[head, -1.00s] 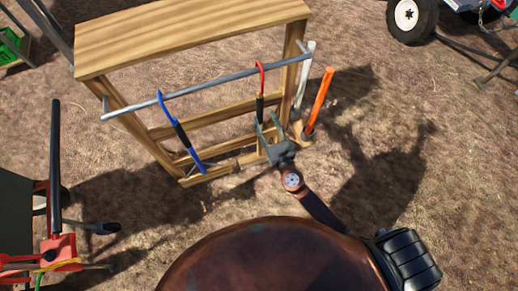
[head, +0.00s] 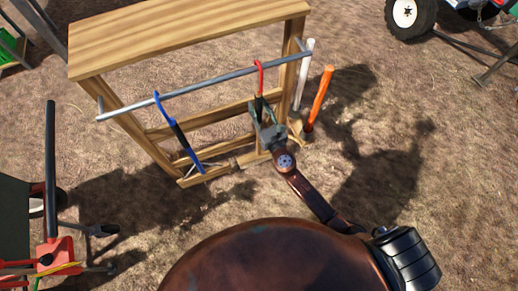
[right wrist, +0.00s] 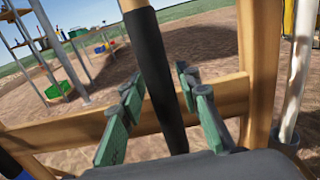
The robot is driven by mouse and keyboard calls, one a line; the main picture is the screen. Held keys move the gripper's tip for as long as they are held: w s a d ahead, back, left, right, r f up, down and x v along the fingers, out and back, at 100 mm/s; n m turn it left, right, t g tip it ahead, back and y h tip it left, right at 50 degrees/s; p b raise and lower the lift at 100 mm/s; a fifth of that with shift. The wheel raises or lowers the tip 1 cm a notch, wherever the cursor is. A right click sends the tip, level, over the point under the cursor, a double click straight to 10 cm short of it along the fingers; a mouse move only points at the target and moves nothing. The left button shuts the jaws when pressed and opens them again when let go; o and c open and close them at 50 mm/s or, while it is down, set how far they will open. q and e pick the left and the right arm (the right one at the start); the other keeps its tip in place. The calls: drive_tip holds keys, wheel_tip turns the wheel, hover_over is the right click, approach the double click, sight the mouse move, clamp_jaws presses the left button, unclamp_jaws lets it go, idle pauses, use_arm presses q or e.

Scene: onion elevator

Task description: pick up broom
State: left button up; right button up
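A tool with a red hooked top (head: 260,68) and a black shaft hangs from the grey rail of a wooden rack. Its lower end is hidden, and I cannot tell for sure whether it is the broom. My right gripper (head: 262,115) is at this shaft, in front of the rack. In the right wrist view the black shaft (right wrist: 155,75) stands between the green fingers of my right gripper (right wrist: 160,110), with gaps on both sides. A blue-hooked tool (head: 170,118) hangs further left. My left gripper is not in view.
The wooden rack (head: 190,32) has a grey rail (head: 200,85) across its front. A white pole (head: 302,75) and an orange handle (head: 322,92) stand at its right end. Red equipment (head: 62,252) is at lower left. The ground on the right is open.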

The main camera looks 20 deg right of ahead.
clamp_jaws()
idle(0.4)
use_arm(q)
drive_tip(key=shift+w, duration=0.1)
use_arm(e)
drive_tip(key=shift+r, duration=0.15)
